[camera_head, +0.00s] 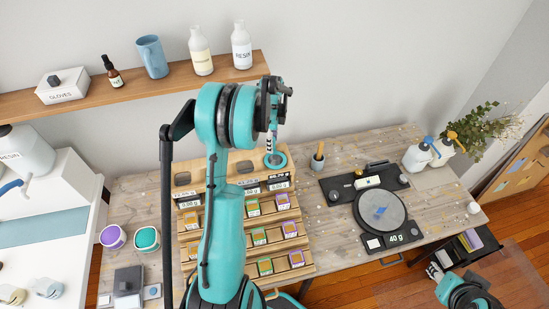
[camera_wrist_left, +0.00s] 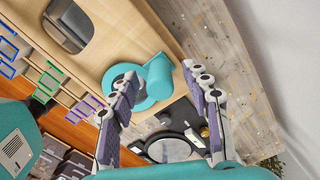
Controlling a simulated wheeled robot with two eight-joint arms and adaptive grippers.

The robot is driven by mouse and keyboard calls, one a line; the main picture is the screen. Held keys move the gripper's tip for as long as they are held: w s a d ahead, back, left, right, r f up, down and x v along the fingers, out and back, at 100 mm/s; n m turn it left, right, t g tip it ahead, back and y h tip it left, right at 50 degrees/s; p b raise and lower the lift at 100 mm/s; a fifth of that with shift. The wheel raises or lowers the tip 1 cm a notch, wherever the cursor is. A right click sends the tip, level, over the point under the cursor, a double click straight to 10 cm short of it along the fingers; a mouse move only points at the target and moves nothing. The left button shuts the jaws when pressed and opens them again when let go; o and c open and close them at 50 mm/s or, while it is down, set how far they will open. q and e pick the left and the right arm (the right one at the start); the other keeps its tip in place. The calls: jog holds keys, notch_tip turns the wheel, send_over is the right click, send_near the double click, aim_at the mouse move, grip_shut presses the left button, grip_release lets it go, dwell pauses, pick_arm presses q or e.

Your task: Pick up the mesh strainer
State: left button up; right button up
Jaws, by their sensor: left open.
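A teal ring-shaped piece with a raised teal part (camera_wrist_left: 157,78) lies on the top board of the wooden rack; it looks like the mesh strainer, but I cannot make out any mesh. In the head view it shows as a small teal ring (camera_head: 275,160). My left gripper (camera_head: 272,142) is just above it, pointing down. In the left wrist view its two fingers (camera_wrist_left: 160,76) are apart, with part of the teal piece showing between their tips. Nothing is held between them. My right gripper (camera_head: 435,271) is low at the right, and its jaws are too small to read.
The stepped wooden rack (camera_head: 296,258) holds several small labelled boxes. A scale (camera_head: 401,240) with a round dark plate stands to the right, near spray bottles (camera_head: 416,157) and a plant. Two small tubs (camera_head: 146,239) stand left. A shelf (camera_head: 100,96) with bottles is behind.

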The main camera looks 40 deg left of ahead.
pick_arm(q)
jog(key=shift+f, duration=0.75)
grip_shut()
jog(key=shift+r, duration=0.1)
notch_tip(320, 180, up, 4)
jog(key=shift+d+r+p, duration=0.1)
jog(key=shift+r+p, duration=0.15)
jog(key=shift+p, duration=0.15)
jog(key=s+d+r, duration=0.1)
jog(key=d+r, duration=0.5)
jog(key=d, duration=0.5)
jog(key=shift+s+d+r+p, duration=0.2)
jog(key=shift+d+p, duration=0.05)
jog(key=shift+p, duration=0.2)
